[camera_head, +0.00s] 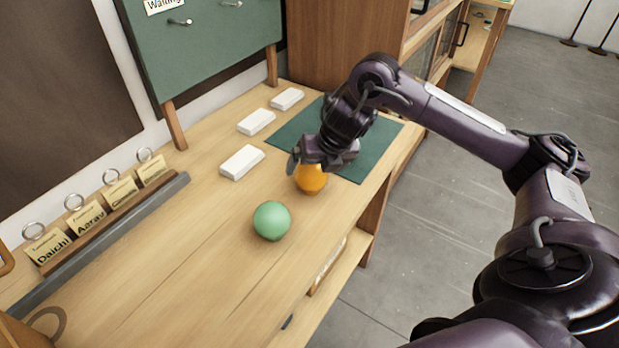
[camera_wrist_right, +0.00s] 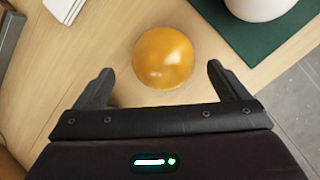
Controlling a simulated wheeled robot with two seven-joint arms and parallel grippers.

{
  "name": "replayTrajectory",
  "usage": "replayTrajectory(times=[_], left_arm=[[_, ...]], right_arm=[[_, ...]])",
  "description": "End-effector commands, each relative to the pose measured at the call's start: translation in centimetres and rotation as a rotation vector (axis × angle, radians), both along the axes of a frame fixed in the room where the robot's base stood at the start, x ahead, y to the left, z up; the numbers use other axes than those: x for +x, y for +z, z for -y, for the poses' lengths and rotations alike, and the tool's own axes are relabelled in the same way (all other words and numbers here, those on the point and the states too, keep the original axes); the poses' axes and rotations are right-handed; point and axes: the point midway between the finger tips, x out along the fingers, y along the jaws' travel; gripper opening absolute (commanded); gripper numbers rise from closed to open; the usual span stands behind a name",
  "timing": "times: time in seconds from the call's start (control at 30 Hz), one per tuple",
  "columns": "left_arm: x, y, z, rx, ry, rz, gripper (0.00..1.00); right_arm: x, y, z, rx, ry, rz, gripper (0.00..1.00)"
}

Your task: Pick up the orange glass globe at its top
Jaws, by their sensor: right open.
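The orange glass globe (camera_head: 311,180) rests on the wooden table near the front edge of the green mat. My right gripper (camera_head: 308,163) is directly over it in the head view and hides its upper part. In the right wrist view the globe (camera_wrist_right: 163,57) shows whole, between and slightly beyond the two spread fingers of the gripper (camera_wrist_right: 159,72). The fingers are open and empty, with a gap on each side of the globe. My left gripper is in neither view.
A green globe (camera_head: 271,220) sits close by on the table. A white rounded object (camera_wrist_right: 258,6) stands on the green mat (camera_head: 363,161). Several white blocks (camera_head: 242,162) lie toward the wall. A name-tag rack (camera_head: 110,213) is at left. The front table is mostly clear.

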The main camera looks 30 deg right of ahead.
Motion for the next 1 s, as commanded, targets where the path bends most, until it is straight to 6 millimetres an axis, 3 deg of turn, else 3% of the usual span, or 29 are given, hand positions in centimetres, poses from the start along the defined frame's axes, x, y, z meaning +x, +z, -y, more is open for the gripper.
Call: replayTrajectory(times=[0.33, 0.67, 1.0], left_arm=[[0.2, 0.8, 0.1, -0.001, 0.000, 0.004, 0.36], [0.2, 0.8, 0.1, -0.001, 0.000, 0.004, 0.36], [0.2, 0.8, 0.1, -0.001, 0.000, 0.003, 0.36]], right_arm=[[1.8, -4.4, 0.1, 0.000, -0.001, -0.003, 0.94], [2.1, -5.0, 0.1, -0.001, 0.000, 0.000, 0.93], [2.1, -4.9, 0.1, -0.001, 0.000, 0.000, 0.49]])
